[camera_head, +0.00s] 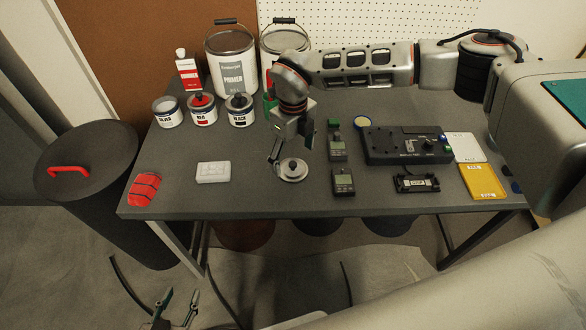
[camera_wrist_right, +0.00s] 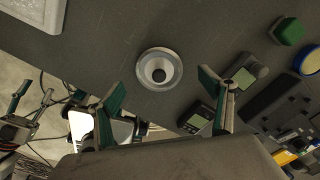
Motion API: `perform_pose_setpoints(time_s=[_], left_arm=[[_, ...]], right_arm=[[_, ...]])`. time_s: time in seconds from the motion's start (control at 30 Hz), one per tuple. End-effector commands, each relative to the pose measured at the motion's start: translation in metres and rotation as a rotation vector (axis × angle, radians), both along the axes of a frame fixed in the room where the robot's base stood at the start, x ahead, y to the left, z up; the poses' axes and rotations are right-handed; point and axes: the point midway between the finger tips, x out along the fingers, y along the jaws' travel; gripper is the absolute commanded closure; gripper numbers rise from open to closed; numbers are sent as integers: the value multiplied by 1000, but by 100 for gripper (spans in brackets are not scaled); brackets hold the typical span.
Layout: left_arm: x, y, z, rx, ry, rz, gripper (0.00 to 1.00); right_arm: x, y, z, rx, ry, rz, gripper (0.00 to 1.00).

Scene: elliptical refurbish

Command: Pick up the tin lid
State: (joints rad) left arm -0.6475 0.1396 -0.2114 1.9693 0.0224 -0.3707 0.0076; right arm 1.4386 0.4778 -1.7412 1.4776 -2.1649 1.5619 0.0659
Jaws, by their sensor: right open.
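The tin lid (camera_head: 292,171) is a round, silver-grey disc with a small knob, lying flat near the front middle of the dark table. In the right wrist view the tin lid (camera_wrist_right: 146,75) shows a pale ring and dark centre, just beyond the fingertips. My right gripper (camera_head: 291,154) is open and empty, pointing down close above the lid; its fingers (camera_wrist_right: 162,84) are spread wide. I cannot tell the exact gap to the lid. My left gripper (camera_head: 177,302) is low in front of the table, its fingers apart and empty.
Small paint tins (camera_head: 203,111) and larger primer cans (camera_head: 231,60) stand at the back left. A white box (camera_head: 213,172) lies left of the lid. Handheld meters (camera_head: 343,183) and a black device (camera_head: 400,144) lie to the right. The table around the lid is clear.

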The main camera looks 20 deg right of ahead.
Motion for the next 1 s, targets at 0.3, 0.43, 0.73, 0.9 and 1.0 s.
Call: perform_pose_setpoints(time_s=[0.3,0.43,0.73,0.9,1.0], left_arm=[[0,1,-3,3,2,0,60],[1,1,-2,3,-1,-1,60],[1,1,-1,3,-3,0,60],[1,1,-1,2,-3,0,60],[1,1,-1,2,-3,0,60]], right_arm=[[-2,1,-35,1,3,1,19],[-2,1,-34,1,2,1,19],[-3,1,-35,0,4,1,92],[-4,0,-37,-1,6,1,100],[-4,0,-38,-2,8,1,100]])
